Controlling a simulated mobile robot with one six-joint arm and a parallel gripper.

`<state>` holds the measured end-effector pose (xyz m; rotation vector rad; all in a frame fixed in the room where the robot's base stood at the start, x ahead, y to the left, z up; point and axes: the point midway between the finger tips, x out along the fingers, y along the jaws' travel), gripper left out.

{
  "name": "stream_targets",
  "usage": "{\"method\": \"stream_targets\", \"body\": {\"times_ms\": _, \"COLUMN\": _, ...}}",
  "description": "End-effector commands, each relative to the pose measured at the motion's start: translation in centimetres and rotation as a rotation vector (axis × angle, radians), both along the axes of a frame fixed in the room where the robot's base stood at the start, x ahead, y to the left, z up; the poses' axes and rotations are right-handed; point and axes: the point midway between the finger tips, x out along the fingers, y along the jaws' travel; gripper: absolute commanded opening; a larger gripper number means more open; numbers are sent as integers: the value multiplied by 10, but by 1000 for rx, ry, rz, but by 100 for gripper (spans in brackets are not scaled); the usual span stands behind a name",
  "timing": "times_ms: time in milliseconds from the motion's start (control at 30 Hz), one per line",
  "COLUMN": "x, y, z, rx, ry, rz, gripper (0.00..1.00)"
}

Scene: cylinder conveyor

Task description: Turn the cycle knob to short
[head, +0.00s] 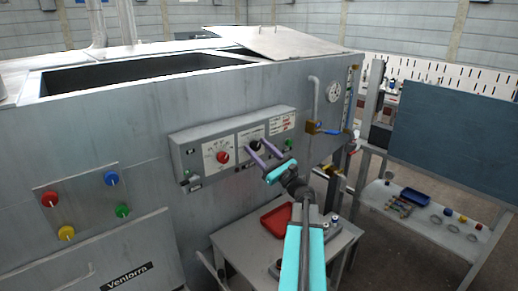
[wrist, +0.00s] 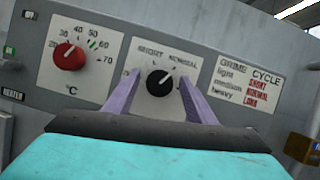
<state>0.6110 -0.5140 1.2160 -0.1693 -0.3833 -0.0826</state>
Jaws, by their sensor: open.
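The black cycle knob (wrist: 159,83) sits on a white dial plate lettered SHORT at the left and NORMAL at the right. Its pale pointer mark leans to the upper right, toward the NORMAL side. In the head view the knob (head: 255,146) is partly hidden by my gripper. My gripper (wrist: 159,77) is open, with one purple finger on each side of the knob and gaps visible between them. I cannot tell how far the fingertips are from the panel. In the head view my gripper (head: 261,150) reaches the control panel (head: 180,142) from the lower right.
A red temperature knob (wrist: 69,56) is left of the cycle knob, and a printed cycle chart (wrist: 246,83) is right of it. A blue-handled valve (head: 328,131) and pipe stand further right. A table with a red tray (head: 276,221) is below.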

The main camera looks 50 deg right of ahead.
Motion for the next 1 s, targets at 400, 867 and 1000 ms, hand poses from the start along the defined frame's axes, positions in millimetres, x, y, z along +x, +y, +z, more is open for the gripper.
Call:
{"method": "stream_targets", "body": {"times_ms": 400, "x": 1, "y": -1, "z": 0, "rx": 0, "ry": -1, "rz": 2, "gripper": 10}}
{"method": "stream_targets", "body": {"times_ms": 867, "x": 1, "y": 1, "z": -2, "rx": -67, "ry": 6, "rz": 1, "gripper": 10}}
{"method": "stream_targets", "body": {"times_ms": 1000, "x": 2, "y": 0, "z": -4, "rx": -122, "ry": 13, "rz": 1, "gripper": 10}}
